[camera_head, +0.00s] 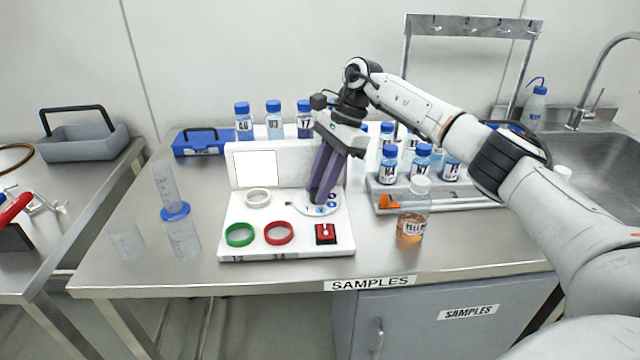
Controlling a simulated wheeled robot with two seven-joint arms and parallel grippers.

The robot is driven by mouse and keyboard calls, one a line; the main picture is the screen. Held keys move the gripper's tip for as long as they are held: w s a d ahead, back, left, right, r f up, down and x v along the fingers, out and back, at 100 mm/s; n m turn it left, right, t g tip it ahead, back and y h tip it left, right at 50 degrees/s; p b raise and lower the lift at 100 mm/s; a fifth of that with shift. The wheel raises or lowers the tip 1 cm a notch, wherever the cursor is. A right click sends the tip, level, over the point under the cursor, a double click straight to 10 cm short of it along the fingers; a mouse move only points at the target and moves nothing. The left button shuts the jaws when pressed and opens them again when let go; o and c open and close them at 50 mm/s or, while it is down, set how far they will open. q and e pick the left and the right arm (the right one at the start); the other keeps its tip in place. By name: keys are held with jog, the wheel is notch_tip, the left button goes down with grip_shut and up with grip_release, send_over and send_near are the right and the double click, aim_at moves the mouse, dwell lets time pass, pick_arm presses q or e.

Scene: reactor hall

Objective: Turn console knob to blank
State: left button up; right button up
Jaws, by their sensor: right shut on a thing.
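The white console (232,208) stands on the steel bench, with a blank white screen (255,169) on its upright back. The knob sits on a pale round dial (311,209) with small blue marks at the right of the base. My right gripper (320,202) points down onto the dial and is shut on the knob, which its fingers mostly hide. My left gripper is not in view.
An amber-filled bottle (411,225) stands right of the console, before a rack (383,204) of blue-capped bottles. A blue case (198,146) and more bottles are behind. The front bench edge is clear.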

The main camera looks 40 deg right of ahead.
jog(key=o, duration=1)
jog(key=shift+r, duration=0.1)
